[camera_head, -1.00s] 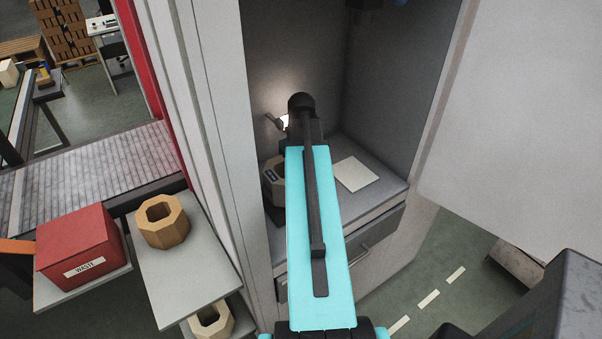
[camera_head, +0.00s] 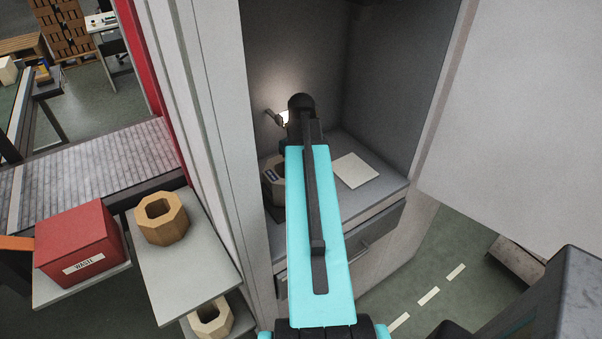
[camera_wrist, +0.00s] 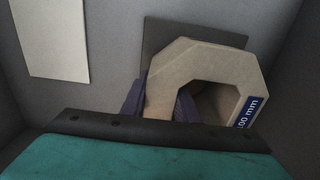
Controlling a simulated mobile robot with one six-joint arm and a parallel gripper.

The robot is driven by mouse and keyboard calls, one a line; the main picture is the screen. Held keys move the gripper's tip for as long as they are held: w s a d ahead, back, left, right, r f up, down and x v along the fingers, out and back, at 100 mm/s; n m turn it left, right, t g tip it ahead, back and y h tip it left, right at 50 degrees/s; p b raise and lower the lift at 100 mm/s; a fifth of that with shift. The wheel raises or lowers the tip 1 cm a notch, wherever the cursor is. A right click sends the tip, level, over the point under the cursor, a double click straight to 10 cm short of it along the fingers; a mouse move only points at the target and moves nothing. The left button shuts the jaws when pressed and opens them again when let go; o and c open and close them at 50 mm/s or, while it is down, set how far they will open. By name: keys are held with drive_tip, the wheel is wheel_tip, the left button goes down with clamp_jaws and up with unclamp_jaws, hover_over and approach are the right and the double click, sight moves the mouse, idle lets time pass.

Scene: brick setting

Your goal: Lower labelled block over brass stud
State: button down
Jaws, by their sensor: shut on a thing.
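The labelled block (camera_wrist: 215,65) is a pale tan eight-sided ring with a blue label reading "00 mm", its start cut off, in the wrist view. My gripper (camera_wrist: 160,98) is shut on the block's wall, one dark finger inside the hole and one outside. The block (camera_head: 275,182) also shows in the head view inside the cabinet, upright and partly behind my turquoise arm. A dark square plate (camera_wrist: 168,36) lies beneath the block. The brass stud is not visible. I cannot tell whether the block touches the plate.
A pale flat sheet (camera_head: 356,171) lies on the cabinet shelf (camera_head: 385,195), right of the block. Cabinet walls stand close on both sides. Outside left are a tan ring block (camera_head: 162,218) on a grey shelf, another ring block (camera_head: 211,318) below, and a red WASTE box (camera_head: 80,247).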

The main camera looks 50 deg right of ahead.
drive_tip(key=c, duration=1.4)
unclamp_jaws()
drive_tip(key=shift+c, duration=0.2)
drive_tip(key=shift+o, duration=0.7)
drive_tip(key=shift+f, duration=0.1)
drive_tip(key=shift+a, duration=0.15)
drive_tip(key=shift+f, duration=0.15)
drive_tip(key=shift+a+r+p, duration=0.1)
drive_tip(key=shift+r+p, duration=0.45)
drive_tip(key=shift+r, duration=0.35)
drive_tip(key=shift+d+r+p, duration=0.2)
drive_tip(key=shift+r+p, duration=0.3)
drive_tip(key=shift+r, duration=0.15)
drive_tip(key=shift+r+p, duration=2.2)
drive_tip(key=shift+r, duration=0.95)
drive_tip(key=shift+s, duration=0.1)
